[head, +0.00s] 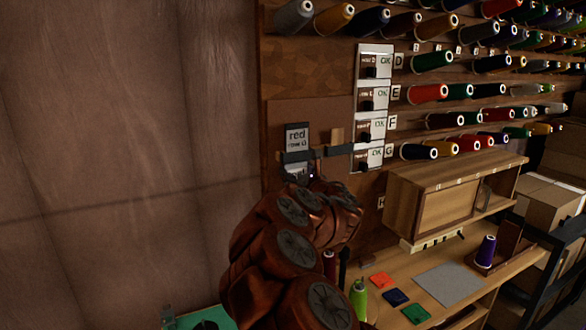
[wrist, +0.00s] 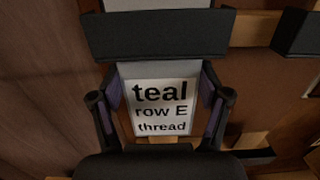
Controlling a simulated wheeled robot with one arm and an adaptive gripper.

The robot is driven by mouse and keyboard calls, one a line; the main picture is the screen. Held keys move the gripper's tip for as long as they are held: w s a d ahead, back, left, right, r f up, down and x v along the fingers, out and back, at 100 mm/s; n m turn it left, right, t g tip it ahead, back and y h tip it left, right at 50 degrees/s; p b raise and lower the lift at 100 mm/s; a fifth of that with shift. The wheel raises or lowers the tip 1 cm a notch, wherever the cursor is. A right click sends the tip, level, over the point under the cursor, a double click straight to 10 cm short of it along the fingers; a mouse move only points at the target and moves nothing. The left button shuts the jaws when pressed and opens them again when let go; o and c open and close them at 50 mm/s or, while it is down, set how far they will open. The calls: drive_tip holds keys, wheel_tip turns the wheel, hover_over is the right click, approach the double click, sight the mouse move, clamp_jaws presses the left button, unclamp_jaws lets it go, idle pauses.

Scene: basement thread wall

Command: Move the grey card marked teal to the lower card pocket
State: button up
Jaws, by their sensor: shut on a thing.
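The grey card marked teal (wrist: 160,108) fills the middle of the wrist view. Its white label reads "teal row E thread". My gripper (wrist: 162,112) is shut on it, with one finger at each side edge. The card is upright, and its top meets the lower edge of a dark bar (wrist: 155,35); I cannot tell whether it goes behind it. In the head view my gripper (head: 313,172) is just below that bar, mostly hidden by my arm. A card marked red (head: 297,137) stands above the bar. I cannot make out the lower card pocket.
A second dark bar (wrist: 300,32) lies to the right in the wrist view. White label boxes (head: 373,97) and thread spools (head: 428,93) on pegs are right of the panel. A wooden shelf box (head: 445,195) juts out above a bench (head: 440,285). Bare wall lies left.

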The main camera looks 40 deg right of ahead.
drive_tip(key=shift+f, duration=0.15)
drive_tip(key=shift+f+b, duration=0.65)
drive_tip(key=shift+f, duration=1.8)
wheel_tip(320, 180, down, 3)
drive_tip(key=b, duration=0.4)
drive_tip(key=shift+b, duration=0.75)
drive_tip(key=shift+f+b, duration=0.35)
drive_tip(key=shift+b, duration=0.05)
drive_tip(key=o, duration=0.7)
drive_tip(key=shift+o, duration=0.2)
drive_tip(key=shift+s, duration=0.1)
